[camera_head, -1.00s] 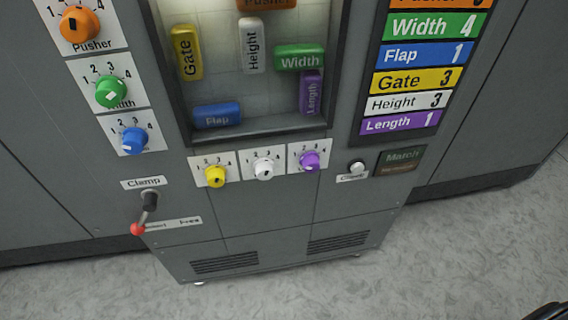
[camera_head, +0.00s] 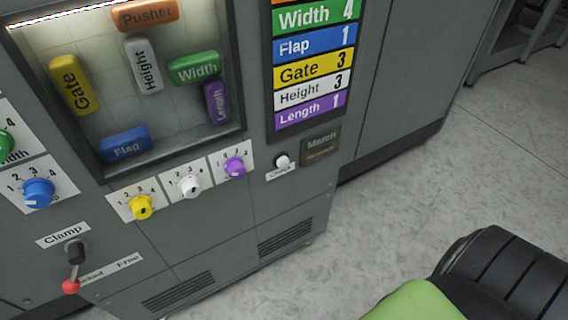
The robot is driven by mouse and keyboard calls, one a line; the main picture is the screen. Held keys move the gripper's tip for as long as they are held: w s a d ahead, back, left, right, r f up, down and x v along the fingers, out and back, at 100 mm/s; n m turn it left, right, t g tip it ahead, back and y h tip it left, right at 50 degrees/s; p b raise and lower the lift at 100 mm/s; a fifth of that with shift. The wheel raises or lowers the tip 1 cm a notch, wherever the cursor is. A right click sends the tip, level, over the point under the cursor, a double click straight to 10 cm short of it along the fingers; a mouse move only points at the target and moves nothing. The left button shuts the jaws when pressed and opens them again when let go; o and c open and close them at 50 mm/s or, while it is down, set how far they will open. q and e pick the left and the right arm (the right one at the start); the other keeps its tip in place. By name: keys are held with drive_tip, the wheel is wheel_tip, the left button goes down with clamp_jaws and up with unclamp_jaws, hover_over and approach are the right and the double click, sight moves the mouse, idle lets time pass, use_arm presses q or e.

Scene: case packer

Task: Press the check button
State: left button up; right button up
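The check button (camera_head: 282,161) is a small white round button on the grey machine front, above a "Check" label and left of a dark "Match" panel (camera_head: 320,145). Nothing touches it. No gripper fingers show in the head view. A black ribbed part with a green piece, at the lower right, appears to be part of my arm; its gripper is not visible.
Yellow (camera_head: 141,207), white (camera_head: 189,187) and purple (camera_head: 235,167) knobs sit left of the button. A blue knob (camera_head: 38,193) and a red-tipped clamp lever (camera_head: 72,285) are further left. A setting list (camera_head: 314,60) is above. Floor at right is clear.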

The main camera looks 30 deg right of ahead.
clamp_jaws()
idle(1.3)
